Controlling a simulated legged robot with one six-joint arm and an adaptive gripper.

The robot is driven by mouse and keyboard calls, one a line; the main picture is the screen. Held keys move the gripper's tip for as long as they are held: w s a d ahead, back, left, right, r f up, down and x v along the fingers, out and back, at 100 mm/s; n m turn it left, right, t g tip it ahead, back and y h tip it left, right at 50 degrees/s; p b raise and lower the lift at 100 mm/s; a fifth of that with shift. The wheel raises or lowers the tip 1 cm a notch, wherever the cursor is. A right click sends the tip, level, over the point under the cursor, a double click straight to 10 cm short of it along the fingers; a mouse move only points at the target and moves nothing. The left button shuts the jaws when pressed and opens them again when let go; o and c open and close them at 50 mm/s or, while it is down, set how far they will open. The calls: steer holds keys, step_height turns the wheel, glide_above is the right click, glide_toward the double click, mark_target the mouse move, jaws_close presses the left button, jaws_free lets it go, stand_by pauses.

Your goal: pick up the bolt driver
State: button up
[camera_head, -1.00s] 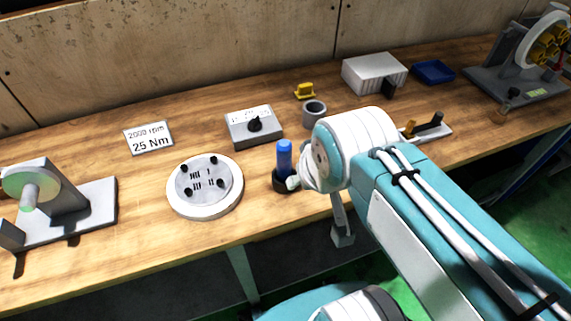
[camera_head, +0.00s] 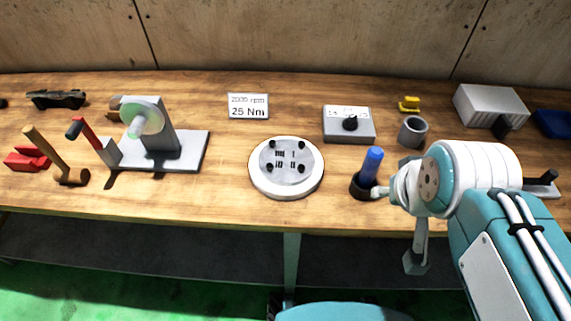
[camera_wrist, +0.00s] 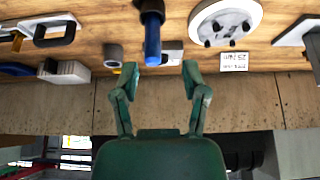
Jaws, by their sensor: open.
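The bolt driver appears to be the blue-handled tool (camera_head: 373,162), standing slightly tilted in a dark round holder (camera_head: 361,187) near the bench's front edge. In the wrist view its blue handle (camera_wrist: 152,42) points toward my gripper (camera_wrist: 161,72), with the dark holder (camera_wrist: 150,8) at the top edge. My gripper is open, with a green finger on each side of the view. The handle's end shows in the gap between the fingertips, nearer the left one. Nothing is held. In the head view my arm's end is just right of the tool, and the fingers cannot be made out.
A round white fixture (camera_head: 258,182) stands left of the tool. A dial box (camera_head: 340,134) and a grey cup (camera_head: 413,132) stand behind it. A sign (camera_head: 248,106), a grinding stand (camera_head: 190,155) and hand tools are farther left. A ribbed box (camera_head: 490,105) is at the back right.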

steer(key=shift+o, duration=0.3)
steer(key=o, duration=0.4)
steer(key=n+g+h, duration=0.1)
steer(key=n+g, duration=0.3)
steer(key=n, duration=2.3)
glide_above(375, 152)
steer(key=shift+s+a+f, duration=0.2)
steer(key=shift+f, duration=0.4)
steer(key=shift+s+a+f, duration=0.15)
steer(key=shift+s+f, duration=0.05)
steer(key=shift+f, duration=0.5)
steer(key=f, duration=0.5)
steer(key=shift+w+d+f, duration=0.15)
steer(key=shift+w+d, duration=0.2)
steer(key=shift+w+d+f, duration=0.1)
steer(key=shift+w+f, duration=0.05)
steer(key=shift+f, duration=0.7)
steer(key=shift+w+d+f, duration=0.15)
steer(key=shift+f, duration=0.7)
steer(key=shift+w+d+f, duration=0.1)
steer(key=shift+w+f, duration=0.05)
steer(key=shift+f, duration=0.7)
